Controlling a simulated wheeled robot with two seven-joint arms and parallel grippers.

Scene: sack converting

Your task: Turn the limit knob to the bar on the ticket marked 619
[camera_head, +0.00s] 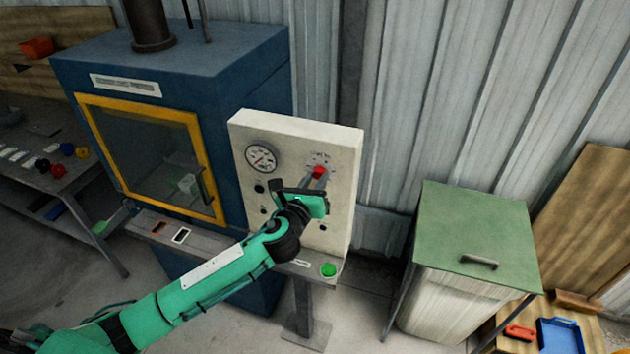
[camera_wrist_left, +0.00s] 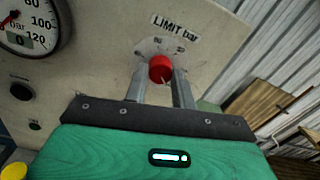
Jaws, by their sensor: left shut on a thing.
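The limit knob (camera_head: 319,172) is red and sits on the upper right of a cream control panel (camera_head: 290,133). In the left wrist view the knob (camera_wrist_left: 160,69) is under a "LIMIT bar" label (camera_wrist_left: 175,26), with a partly hidden scale around it. My left gripper (camera_head: 314,182) is at the panel. In the left wrist view its two fingers (camera_wrist_left: 160,80) are on either side of the knob, shut on it. The knob's exact setting is too small to read. No ticket marked 619 can be made out. My right gripper is not in view.
A pressure gauge (camera_head: 261,158) is left of the knob. A blue press (camera_head: 220,60) with a yellow-framed window stands left of the panel. A green button (camera_head: 328,270) is below. A green-lidded bin (camera_head: 475,230) stands to the right. Tables flank both sides.

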